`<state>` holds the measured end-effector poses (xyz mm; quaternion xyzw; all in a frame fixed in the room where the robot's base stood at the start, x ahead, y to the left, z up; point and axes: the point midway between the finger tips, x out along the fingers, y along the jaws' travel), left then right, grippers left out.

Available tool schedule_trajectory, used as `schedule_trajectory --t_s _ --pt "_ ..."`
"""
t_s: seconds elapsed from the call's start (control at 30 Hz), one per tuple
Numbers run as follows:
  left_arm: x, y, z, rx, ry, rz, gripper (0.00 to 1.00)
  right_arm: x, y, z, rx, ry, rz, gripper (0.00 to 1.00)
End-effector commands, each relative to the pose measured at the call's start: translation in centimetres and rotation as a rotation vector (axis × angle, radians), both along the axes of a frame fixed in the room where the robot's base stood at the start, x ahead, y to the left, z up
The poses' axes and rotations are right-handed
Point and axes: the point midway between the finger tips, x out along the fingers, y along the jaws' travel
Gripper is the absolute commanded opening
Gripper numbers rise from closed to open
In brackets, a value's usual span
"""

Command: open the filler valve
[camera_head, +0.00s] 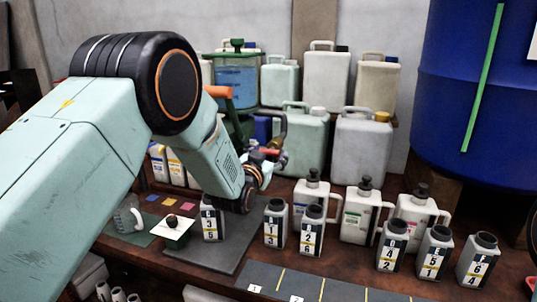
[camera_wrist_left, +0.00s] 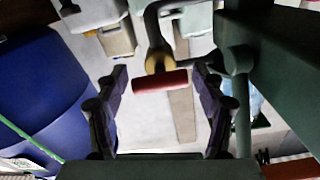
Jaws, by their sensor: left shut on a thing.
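The filler valve has a red handle (camera_wrist_left: 160,82), with a brass-coloured ring (camera_wrist_left: 159,62) and a dark curved pipe (camera_wrist_left: 153,24) beside it in the left wrist view. In the head view the handle (camera_head: 269,151) shows only in part among the fingers. The filler's tank (camera_head: 236,80) with blue liquid stands behind, partly hidden by my left arm. My right gripper is not in view.
Numbered bottles (camera_head: 312,230) stand in a row on the brown bench, several to the right. A dark mat (camera_head: 235,248) lies below my gripper. White jugs (camera_head: 362,145) stand behind, and a large blue drum (camera_head: 470,100) is at the right.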

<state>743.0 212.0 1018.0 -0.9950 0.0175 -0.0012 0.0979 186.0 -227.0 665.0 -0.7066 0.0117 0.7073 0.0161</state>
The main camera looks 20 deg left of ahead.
Motion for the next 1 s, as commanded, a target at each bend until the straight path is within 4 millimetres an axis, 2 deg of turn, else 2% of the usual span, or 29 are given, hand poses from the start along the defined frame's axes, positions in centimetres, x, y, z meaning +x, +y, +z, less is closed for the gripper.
schedule_trajectory --t_s 0.03,0.2,0.57,1.0 --pt "-0.03 0.00 0.00 0.000 0.000 0.000 0.50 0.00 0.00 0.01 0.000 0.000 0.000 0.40" --pt "-0.04 0.02 -0.01 0.000 0.000 0.001 0.37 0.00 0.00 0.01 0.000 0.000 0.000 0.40" --pt "-0.04 0.00 0.01 -0.075 0.003 0.000 0.37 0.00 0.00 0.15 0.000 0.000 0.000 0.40" --pt "-0.05 -0.03 0.01 -0.442 0.016 0.001 0.37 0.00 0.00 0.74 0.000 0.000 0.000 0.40"
